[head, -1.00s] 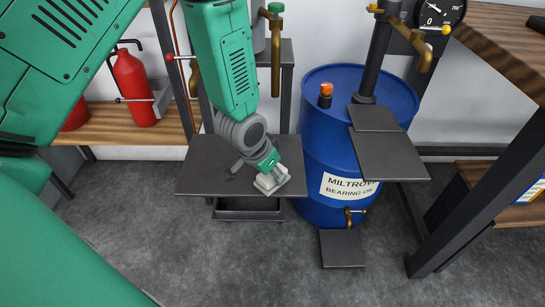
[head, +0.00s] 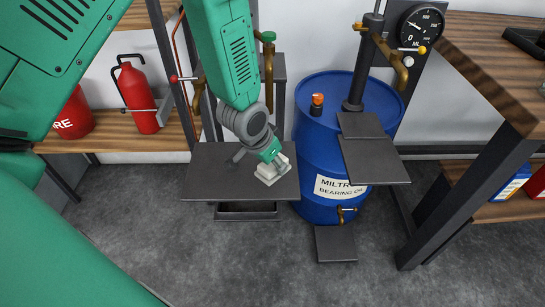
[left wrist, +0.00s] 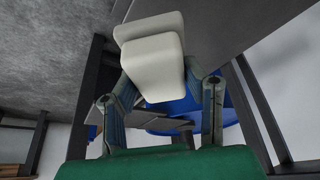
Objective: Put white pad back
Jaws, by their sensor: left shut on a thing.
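The white pad (left wrist: 150,60) is a pale rounded block between the fingers in the left wrist view. In the head view the pad (head: 272,170) shows at the tip of my left gripper (head: 273,163), over the right part of a dark grey shelf plate (head: 215,180). My left gripper (left wrist: 160,105) is shut on the pad. I cannot tell whether the pad touches the plate. My right gripper is not in view.
A blue oil drum (head: 310,135) with an orange-capped fitting (head: 317,103) stands right of the plate. Dark plates (head: 375,160) on a post rise beside it. A wooden bench (head: 490,60) is at the right, red extinguishers (head: 138,95) at the left. Grey floor lies open in front.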

